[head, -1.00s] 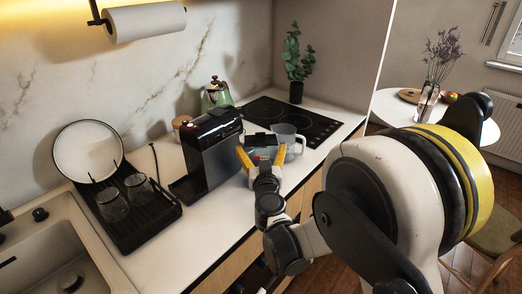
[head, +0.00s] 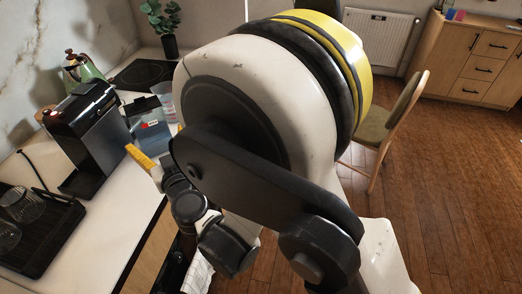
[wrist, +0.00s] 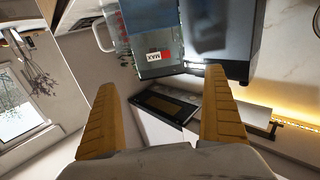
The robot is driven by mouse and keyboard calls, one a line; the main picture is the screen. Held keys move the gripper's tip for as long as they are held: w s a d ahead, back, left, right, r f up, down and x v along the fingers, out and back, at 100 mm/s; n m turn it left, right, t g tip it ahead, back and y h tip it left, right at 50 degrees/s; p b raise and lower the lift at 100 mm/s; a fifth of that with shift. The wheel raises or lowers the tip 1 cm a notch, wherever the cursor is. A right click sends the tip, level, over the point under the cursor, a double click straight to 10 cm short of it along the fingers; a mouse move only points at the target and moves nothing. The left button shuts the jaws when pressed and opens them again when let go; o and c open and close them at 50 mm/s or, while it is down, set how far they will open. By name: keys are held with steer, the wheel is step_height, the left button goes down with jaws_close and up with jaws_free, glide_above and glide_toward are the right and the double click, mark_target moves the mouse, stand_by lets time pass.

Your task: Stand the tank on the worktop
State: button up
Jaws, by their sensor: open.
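The tank (head: 152,138) is a translucent blue-grey container with a dark top and a red-and-white label, beside the black coffee machine (head: 88,140) on the worktop (head: 110,215). The wrist view shows the tank (wrist: 155,22) beyond my fingers, its label reading MAX, close beside the machine (wrist: 218,35). I cannot tell whether tank and machine touch. My gripper (head: 160,142) is open in front of the tank. In the wrist view my gripper (wrist: 161,82) has empty space between its yellow fingertips. My arm hides part of the tank and worktop in the head view.
A clear measuring jug (head: 165,97) stands close behind the tank. A green kettle (head: 84,70), a black hob (head: 143,74) and a black dish rack (head: 40,235) with glasses are on the worktop. Bare worktop lies in front of the machine. A chair (head: 385,130) stands on the floor to the right.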

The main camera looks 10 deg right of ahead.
steer(key=w+d+r+m+g+h, duration=0.15)
steer(key=d+h, duration=0.25)
steer(key=d, duration=0.9)
steer(key=d+r+m+g+h, duration=0.1)
steer(key=d+r+m+h, duration=0.25)
steer(key=d, duration=0.85)
steer(key=s+d+f+g+h, duration=0.15)
steer(key=s+d+g, duration=0.35)
steer(key=s+d, duration=0.6)
steer(key=s+f+g+y, duration=0.2)
steer(key=s, duration=0.7)
steer(key=shift+s+d+n, duration=0.15)
steer(key=shift+s+n, duration=0.1)
steer(key=shift+n, duration=0.05)
steer(key=shift+f, duration=0.1)
